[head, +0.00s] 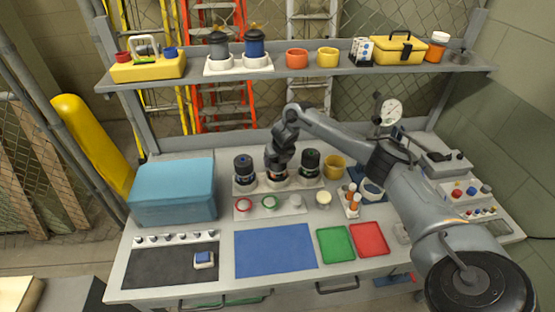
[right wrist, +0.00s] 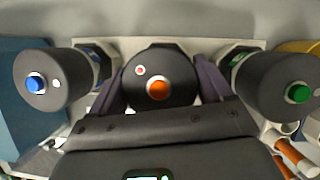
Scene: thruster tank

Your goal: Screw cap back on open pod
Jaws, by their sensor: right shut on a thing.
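Three dark pods stand in a row in a white rack (head: 298,186) on the bench. The left pod (head: 243,167) has a blue button and the right pod (head: 310,160) a green one. My right gripper (head: 277,166) is over the middle pod (head: 277,181), pointing down. In the right wrist view its fingers are shut on either side of a black cap (right wrist: 160,66) with an orange centre button and a small red dot. The cap is in line with the middle pod; its lower edge is hidden, so I cannot tell how it is seated. My left gripper is out of view.
A tray (head: 256,213) with a red ring, a green ring and a pale part lies in front of the rack. A blue case (head: 173,192) is at left, a yellow cup (head: 334,167) at right. A blue mat (head: 275,250) is clear. A loaded shelf (head: 190,77) hangs behind.

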